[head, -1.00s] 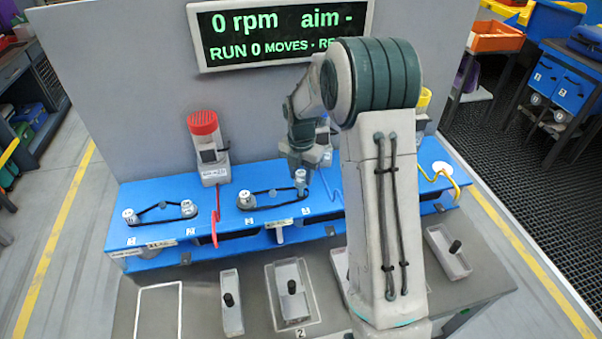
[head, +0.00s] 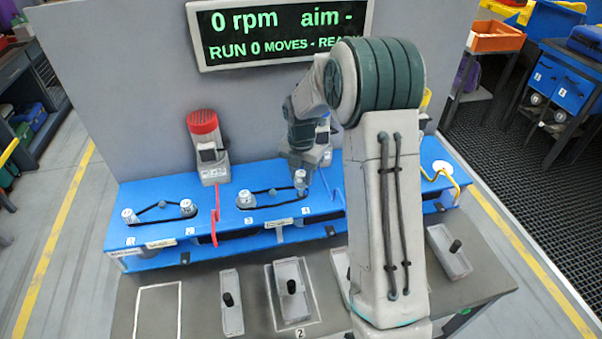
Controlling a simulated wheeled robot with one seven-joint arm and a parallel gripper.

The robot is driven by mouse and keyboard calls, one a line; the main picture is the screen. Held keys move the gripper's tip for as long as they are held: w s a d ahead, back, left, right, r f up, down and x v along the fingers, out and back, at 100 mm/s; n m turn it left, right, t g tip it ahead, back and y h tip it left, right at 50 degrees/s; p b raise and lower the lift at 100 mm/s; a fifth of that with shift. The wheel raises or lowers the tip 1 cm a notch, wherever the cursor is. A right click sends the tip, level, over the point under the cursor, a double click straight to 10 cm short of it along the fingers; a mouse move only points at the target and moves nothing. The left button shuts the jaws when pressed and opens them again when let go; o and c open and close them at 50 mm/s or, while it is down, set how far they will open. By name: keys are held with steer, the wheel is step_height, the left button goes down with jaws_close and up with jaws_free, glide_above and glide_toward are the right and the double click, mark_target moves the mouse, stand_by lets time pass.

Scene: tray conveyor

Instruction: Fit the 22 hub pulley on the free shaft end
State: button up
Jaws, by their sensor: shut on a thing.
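My gripper (head: 301,167) is low over the right end of the middle belt run on the blue conveyor deck (head: 160,233). It is shut on a small pale silver pulley (head: 300,178), which sits upright below the jaws. The shaft under it is hidden, so I cannot tell how far the pulley is down on it. Another silver pulley (head: 245,200) stands at the left end of that black belt (head: 272,193). Two more pulleys, one left (head: 129,215) and one right (head: 187,207), carry the left belt. The 22 marking is too small to read.
A grey motor with a red cap (head: 203,122) stands behind the deck. Trays with black knobs, one in the middle (head: 304,304), lie on the bench. The sign (head: 282,30) reads 0 rpm. My arm hides the deck's right part.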

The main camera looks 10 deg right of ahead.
mark_target(301, 184)
steer(key=shift+f+b, duration=1.35)
steer(key=shift+f, duration=0.7)
steer(key=o, duration=1.1)
step_height(301, 184, up, 14)
steer(key=shift+f+b, duration=0.1)
steer(key=shift+b, duration=0.7)
